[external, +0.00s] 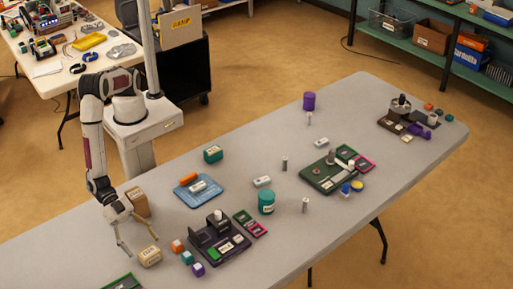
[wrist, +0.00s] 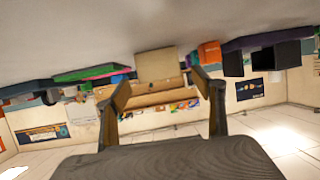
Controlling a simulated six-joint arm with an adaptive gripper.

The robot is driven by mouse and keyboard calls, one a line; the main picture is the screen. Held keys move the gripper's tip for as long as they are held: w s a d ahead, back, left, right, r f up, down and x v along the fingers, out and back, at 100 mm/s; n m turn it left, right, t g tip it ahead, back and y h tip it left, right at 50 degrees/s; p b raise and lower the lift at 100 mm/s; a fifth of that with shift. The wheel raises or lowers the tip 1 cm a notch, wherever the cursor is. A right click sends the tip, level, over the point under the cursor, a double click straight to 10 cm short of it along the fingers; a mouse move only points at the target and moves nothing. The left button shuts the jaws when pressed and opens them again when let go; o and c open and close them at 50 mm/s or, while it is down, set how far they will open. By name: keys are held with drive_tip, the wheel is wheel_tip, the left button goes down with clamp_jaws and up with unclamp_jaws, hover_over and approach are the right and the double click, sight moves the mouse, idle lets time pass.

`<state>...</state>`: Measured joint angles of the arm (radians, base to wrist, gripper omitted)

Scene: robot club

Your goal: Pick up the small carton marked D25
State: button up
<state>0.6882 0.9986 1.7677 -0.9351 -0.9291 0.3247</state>
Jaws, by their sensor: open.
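A small tan carton (external: 150,257) with a white label on top lies on the table near its front left; the print is too small to read. A second, taller brown carton (external: 138,203) stands upright behind my gripper, with a dark-printed label I cannot read. I cannot tell which one is marked D25.
Orange, teal and purple cubes (external: 187,257) and a dark tray (external: 222,245) lie right of the carton. A green-edged tray (external: 122,282) lies in front. A blue tray (external: 199,190) and teal jar (external: 266,202) stand farther right. Bare table (external: 70,250) lies left.

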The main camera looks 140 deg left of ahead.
sight(145, 248)
drive_tip(key=shift+x, duration=2.5)
drive_tip(key=c, duration=1.3)
